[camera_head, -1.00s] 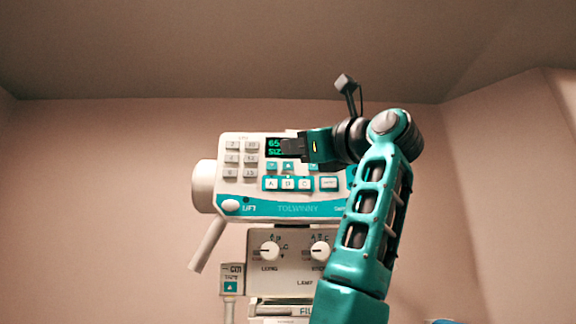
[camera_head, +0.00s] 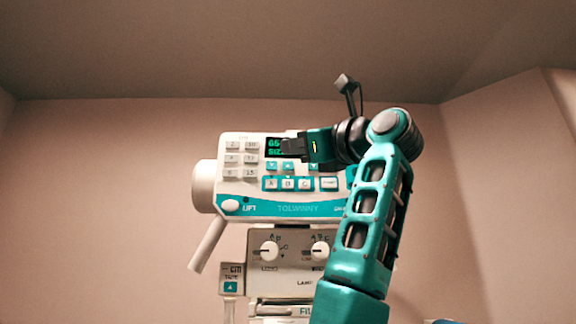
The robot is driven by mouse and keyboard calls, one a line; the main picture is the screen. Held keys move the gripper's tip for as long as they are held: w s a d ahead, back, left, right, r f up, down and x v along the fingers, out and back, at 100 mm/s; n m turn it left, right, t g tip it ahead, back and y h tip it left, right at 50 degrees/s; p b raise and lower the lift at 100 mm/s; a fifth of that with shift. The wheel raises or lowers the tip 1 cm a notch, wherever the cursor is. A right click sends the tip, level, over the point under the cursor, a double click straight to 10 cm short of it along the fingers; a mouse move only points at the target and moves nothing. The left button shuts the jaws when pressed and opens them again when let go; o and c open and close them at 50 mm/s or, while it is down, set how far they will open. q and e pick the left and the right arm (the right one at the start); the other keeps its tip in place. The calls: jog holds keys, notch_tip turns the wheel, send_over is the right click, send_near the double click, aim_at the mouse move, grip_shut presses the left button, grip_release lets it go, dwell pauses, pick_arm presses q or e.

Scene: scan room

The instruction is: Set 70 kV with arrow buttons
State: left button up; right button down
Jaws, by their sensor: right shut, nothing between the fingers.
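The X-ray head's control panel (camera_head: 283,208) faces me in the middle of the view. Its dark display (camera_head: 274,147) shows green characters; the top line starts with 65 or 66, and the rest is hidden behind my right gripper. Small teal arrow buttons (camera_head: 272,166) sit just below the display, with another at the right (camera_head: 313,167). My right gripper (camera_head: 288,148) is shut and empty, in front of the display's right part and just above the arrow buttons. I cannot tell whether it touches the panel. My left gripper is not in view.
Grey number keys (camera_head: 232,158) are left of the display and a row of teal-framed keys (camera_head: 288,184) lies below. A lower box with two white knobs (camera_head: 268,251) hangs under the head. A handle (camera_head: 207,245) sticks out at lower left. The wall around is bare.

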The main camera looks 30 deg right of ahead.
aim_at(288, 166)
dwell(0.6)
jog(key=s+n, duration=0.1)
jog(key=n, duration=0.5)
jog(key=s+a+n, duration=0.1)
jog(key=n, duration=0.5)
jog(key=s+a+n+g, duration=0.1)
jog(key=n, duration=0.6)
jog(key=shift+s+f, duration=0.1)
jog(key=shift+w+d+p, duration=0.55)
jog(key=shift+w+d, duration=0.2)
jog(key=shift+w, duration=0.5)
jog(key=shift+w+d+p, duration=0.6)
jog(key=shift+w+d, duration=0.15)
jog(key=shift+w, duration=0.5)
jog(key=shift+w+d+p, duration=0.55)
jog(key=shift+w+d, duration=0.2)
jog(key=shift+w, duration=0.5)
